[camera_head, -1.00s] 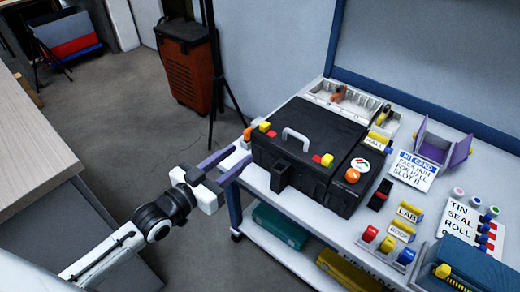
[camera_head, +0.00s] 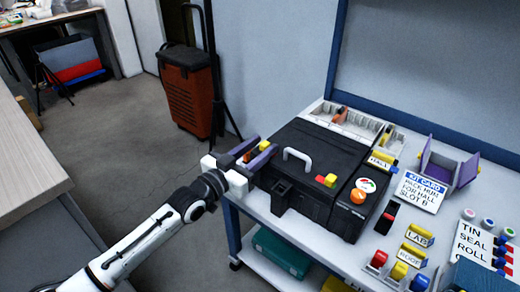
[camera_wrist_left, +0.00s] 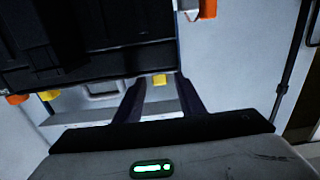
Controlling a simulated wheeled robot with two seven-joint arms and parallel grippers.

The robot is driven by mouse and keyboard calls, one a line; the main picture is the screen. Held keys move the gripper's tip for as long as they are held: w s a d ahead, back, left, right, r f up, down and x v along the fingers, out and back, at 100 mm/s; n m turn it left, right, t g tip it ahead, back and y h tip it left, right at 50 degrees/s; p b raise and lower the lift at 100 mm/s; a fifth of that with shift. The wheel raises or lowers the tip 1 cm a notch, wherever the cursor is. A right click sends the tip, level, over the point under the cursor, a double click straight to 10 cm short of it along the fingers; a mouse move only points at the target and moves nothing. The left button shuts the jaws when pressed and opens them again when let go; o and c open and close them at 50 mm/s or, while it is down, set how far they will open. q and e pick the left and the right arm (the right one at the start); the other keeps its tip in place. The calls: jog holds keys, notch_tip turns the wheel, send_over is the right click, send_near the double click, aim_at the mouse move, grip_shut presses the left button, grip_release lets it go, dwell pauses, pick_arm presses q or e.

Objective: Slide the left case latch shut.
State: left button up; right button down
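The black case (camera_head: 318,160) with a pale handle (camera_head: 298,155) sits closed on the bench. Its left latch (camera_head: 264,146), with a yellow block and orange beside it, is at the case's left end. My left gripper (camera_head: 266,148) is there with its two purple fingers spread, one on each side of the yellow block. The right latch (camera_head: 327,180), red and yellow, is at the front of the case. My right gripper is not in view.
An orange button (camera_head: 358,196) is on the case's right part. A white divided tray (camera_head: 350,122) lies behind the case. A kit card (camera_head: 418,191), purple holder (camera_head: 449,168) and coloured blocks stand to the right. An orange bin (camera_head: 188,92) is beyond the bench.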

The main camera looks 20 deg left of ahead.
pick_arm(q)
jog(key=shift+c, duration=0.2)
